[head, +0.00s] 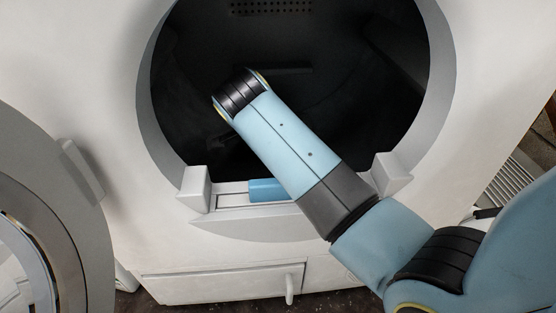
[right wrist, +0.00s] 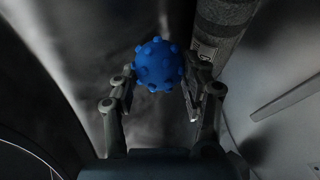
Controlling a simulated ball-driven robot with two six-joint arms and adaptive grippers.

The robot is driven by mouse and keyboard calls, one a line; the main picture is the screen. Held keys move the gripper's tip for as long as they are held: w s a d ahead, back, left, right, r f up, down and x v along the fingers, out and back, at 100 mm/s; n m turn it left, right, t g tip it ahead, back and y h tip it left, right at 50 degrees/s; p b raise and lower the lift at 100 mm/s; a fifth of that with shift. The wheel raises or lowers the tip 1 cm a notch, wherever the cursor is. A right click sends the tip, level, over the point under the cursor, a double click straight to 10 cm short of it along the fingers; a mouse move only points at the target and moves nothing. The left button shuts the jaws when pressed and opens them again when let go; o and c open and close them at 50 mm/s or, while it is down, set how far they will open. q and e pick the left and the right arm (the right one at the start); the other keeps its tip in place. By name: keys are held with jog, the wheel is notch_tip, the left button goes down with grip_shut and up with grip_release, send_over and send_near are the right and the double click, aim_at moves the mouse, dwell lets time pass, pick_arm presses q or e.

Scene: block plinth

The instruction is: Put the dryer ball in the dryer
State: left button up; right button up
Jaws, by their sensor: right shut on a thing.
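The blue, knobbly dryer ball (right wrist: 158,65) is held between the two fingers of my right gripper (right wrist: 160,82) in the right wrist view. The gripper is shut on it. The dryer (head: 230,285) is white with a large round opening, and its dark drum (head: 330,130) shows inside. In the head view my right arm reaches in from the right and its far end is in front of or inside the opening. The ball and the right fingers are hidden there. My left gripper is not in view.
The dryer's round door (head: 75,190) stands open at the left. A lower panel with a handle (head: 290,284) is under the opening. A slatted white unit (head: 520,180) stands at the right. The upper part of the opening is clear.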

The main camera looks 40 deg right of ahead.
notch_tip(320, 180, down, 3)
jog(key=shift+f+b, duration=0.1)
jog(key=shift+b, duration=0.35)
jog(key=o, duration=1.1)
jog(key=shift+f, duration=0.1)
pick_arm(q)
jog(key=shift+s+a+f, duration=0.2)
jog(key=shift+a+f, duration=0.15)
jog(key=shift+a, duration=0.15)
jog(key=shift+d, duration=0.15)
